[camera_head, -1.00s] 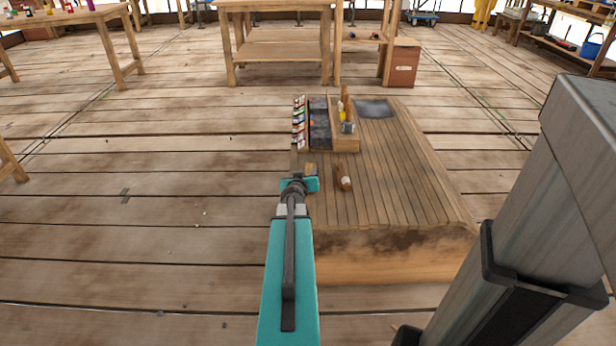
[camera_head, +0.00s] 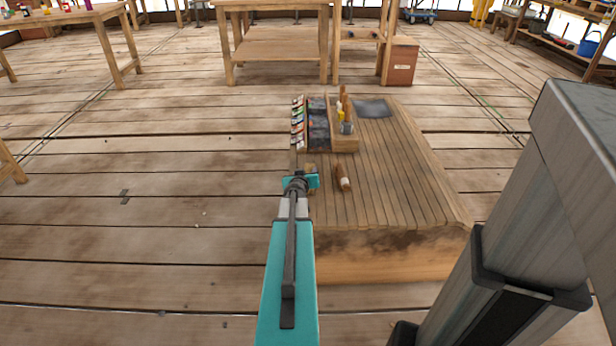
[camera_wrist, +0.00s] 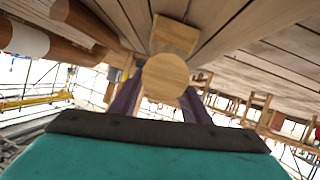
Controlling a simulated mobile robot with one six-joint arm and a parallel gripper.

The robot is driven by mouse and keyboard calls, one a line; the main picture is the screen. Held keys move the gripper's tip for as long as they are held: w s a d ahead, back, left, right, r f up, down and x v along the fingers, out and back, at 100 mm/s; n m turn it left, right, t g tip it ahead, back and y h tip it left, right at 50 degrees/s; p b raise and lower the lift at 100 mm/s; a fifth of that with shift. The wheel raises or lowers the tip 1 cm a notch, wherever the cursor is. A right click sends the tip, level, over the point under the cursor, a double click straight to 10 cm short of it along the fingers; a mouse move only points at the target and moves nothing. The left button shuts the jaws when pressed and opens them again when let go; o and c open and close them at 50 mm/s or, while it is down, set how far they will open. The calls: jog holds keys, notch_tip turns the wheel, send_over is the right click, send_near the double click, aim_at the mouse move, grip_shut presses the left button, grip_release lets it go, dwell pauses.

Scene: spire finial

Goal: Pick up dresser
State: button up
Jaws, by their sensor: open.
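The dresser appears to be the wooden tool (camera_wrist: 166,76) in the wrist view, with a round pale end facing the camera and a squarer wooden part behind it. In the head view only a small brown bit (camera_head: 310,169) shows past my gripper (camera_head: 299,182), at the left edge of the low plank-topped bench (camera_head: 400,185). In the wrist view my gripper (camera_wrist: 160,103) is open, its two dark purple fingers on either side of the round end. Whether they touch it cannot be told.
A brown cylindrical tool with a pale band (camera_head: 342,178) lies just right of my gripper. A wooden tool box (camera_head: 346,143), dark tray (camera_head: 319,128), row of coloured items (camera_head: 298,122) and grey sheet (camera_head: 373,108) are farther back. Floor at left is clear.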

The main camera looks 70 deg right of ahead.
jog(key=shift+d, duration=0.2)
jog(key=shift+c, duration=0.3)
grip_shut()
